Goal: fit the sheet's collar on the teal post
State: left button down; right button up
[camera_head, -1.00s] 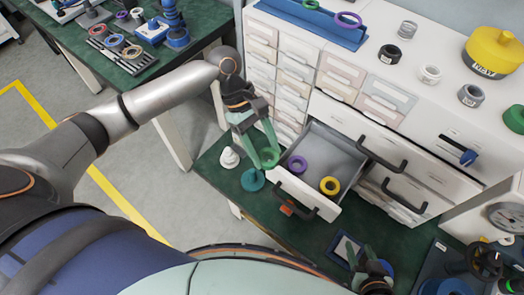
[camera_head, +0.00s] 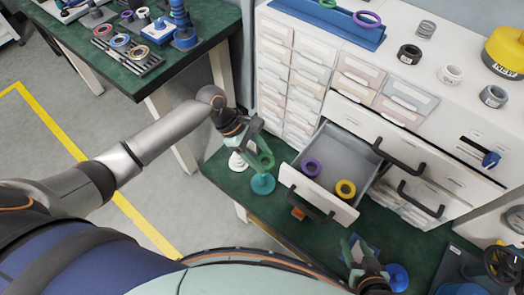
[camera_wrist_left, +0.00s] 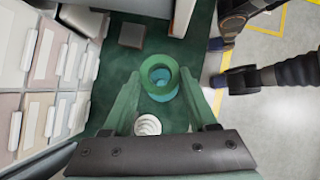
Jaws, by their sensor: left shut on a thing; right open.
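My left gripper (camera_head: 262,156) is shut on a green collar (camera_head: 264,163), held upright-axis over the far-left part of the green bench. The teal post (camera_head: 262,184) stands just below it in the head view. My right gripper (camera_head: 358,250) is open and empty near the bench front. A blue-edged flat item beside it is mostly hidden; no sheet is readable.
A white cone-shaped post (camera_head: 237,162) stands close left of the teal post. An open drawer (camera_head: 335,208) to the right holds a purple ring (camera_head: 312,167) and a yellow ring (camera_head: 345,189). The small-drawer cabinet (camera_head: 290,75) rises behind. An orange block (camera_head: 298,213) lies by the drawer front.

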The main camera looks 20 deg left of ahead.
pick_arm(q)
jog(key=shift+a+f+n+t, duration=0.3)
jog(key=shift+f+n+t, duration=0.15)
jog(key=shift+f, duration=0.2)
pick_arm(e)
jog(key=shift+f, duration=0.2)
pick_arm(q)
jog(key=shift+w+f+b, duration=0.1)
jog(key=shift+f+b, duration=0.5)
jog(key=shift+b, duration=0.35)
pick_arm(e)
jog(key=shift+a+f, duration=0.1)
jog(key=shift+f, duration=0.7)
jog(key=shift+a+f, duration=0.1)
jog(key=shift+f, duration=0.05)
pick_arm(q)
jog(key=shift+r, duration=0.1)
pick_arm(e)
jog(key=shift+w+r, duration=0.1)
jog(key=shift+r, duration=0.2)
pick_arm(q)
jog(key=shift+f, duration=0.6)
pick_arm(e)
jog(key=shift+r, duration=0.15)
pick_arm(q)
jog(key=shift+f, duration=0.9)
jog(key=shift+f+b, duration=0.3)
jog(key=shift+f, duration=1.6)
pick_arm(e)
jog(key=shift+f, duration=0.6)
